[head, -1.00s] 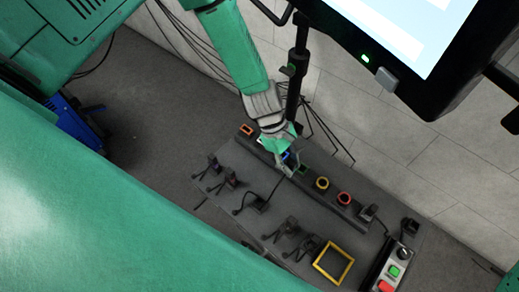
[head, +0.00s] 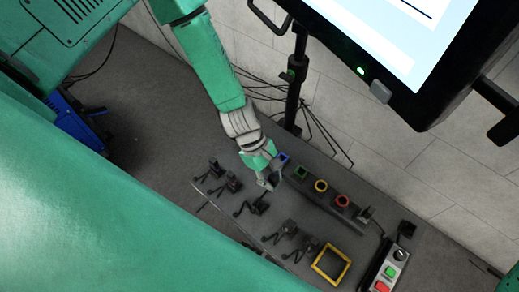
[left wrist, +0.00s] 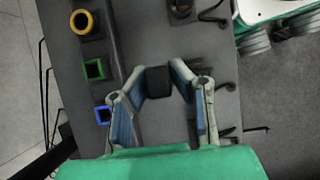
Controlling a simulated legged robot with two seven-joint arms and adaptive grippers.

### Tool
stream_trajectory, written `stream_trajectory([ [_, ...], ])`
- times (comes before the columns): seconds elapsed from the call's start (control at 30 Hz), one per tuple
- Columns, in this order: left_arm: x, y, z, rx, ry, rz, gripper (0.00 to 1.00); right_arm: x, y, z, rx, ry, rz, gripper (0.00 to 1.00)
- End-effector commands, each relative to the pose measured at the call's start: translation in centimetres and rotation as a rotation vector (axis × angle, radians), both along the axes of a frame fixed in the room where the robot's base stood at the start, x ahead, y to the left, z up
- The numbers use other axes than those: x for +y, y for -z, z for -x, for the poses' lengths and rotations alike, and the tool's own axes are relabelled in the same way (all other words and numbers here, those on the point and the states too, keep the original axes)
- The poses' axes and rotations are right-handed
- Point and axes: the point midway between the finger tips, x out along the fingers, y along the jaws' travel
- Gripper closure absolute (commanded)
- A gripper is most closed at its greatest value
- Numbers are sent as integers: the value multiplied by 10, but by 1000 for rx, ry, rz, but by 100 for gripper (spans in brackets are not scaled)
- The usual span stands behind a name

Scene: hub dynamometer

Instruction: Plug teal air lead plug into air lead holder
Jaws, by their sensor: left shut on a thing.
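My left gripper (head: 265,183) is low over the grey bench, just beside the socket rail. In the left wrist view its two blue-padded fingers (left wrist: 158,85) are shut on a dark block-shaped plug (left wrist: 158,82). No teal shows on the visible face of the plug. A black lead holder (head: 258,206) stands on the bench just below the gripper in the head view; I cannot tell whether the held plug touches it. My right gripper is not in view.
The rail carries blue (head: 283,159), green (head: 301,173), yellow (head: 321,186) and red (head: 342,201) sockets. Other black holders (head: 228,184) stand nearby. A yellow frame (head: 331,265) and a button box (head: 388,272) lie to the right. A monitor (head: 400,50) hangs above.

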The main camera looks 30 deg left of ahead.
Motion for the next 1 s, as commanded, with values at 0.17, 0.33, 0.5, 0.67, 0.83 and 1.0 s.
stream_trajectory([
  [0.17,5,-1,10,1,-1,1,100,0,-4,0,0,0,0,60],
  [0.33,9,-1,19,1,-2,1,100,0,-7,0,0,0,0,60],
  [0.5,13,-1,29,2,-1,1,100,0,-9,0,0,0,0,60],
  [0.67,17,-1,37,1,-1,1,100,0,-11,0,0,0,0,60],
  [0.83,19,0,42,0,0,1,100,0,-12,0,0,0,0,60],
  [1.0,19,0,42,0,0,0,100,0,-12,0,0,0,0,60],
])
